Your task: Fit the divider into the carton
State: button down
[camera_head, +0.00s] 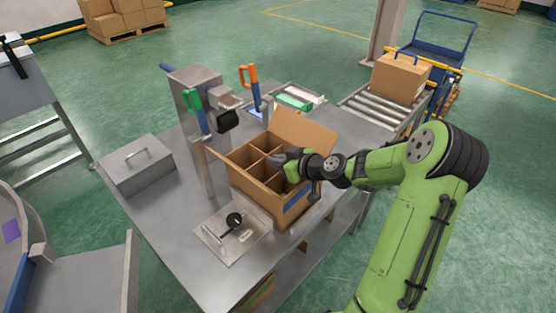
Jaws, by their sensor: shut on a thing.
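An open cardboard carton (258,196) stands on the metal bench with its flaps spread. A brown divider (257,165) with crossed panels sits inside the carton and forms several compartments. Its top edges lie close to the carton's rim; whether it rests on the bottom is hidden. My gripper (277,158) reaches in from the right, over the carton's opening, with its fingers at the divider's upper part. It is shut on the divider. The fingertips are small and partly hidden, so the exact grip point is unclear.
A metal plate (231,238) with a black round part lies in front. A lidded metal box (137,168) is at left. An orange-handled tool (250,80), a tray (297,97) and a roller conveyor (372,108) are behind.

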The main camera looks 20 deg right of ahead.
jog(key=c, duration=1.2)
grip_release()
jog(key=p+v, duration=0.2)
jog(key=v, duration=1.3)
jog(key=shift+s+d+r, duration=0.1)
jog(key=shift+s+r, duration=0.05)
jog(key=shift+s, duration=0.2)
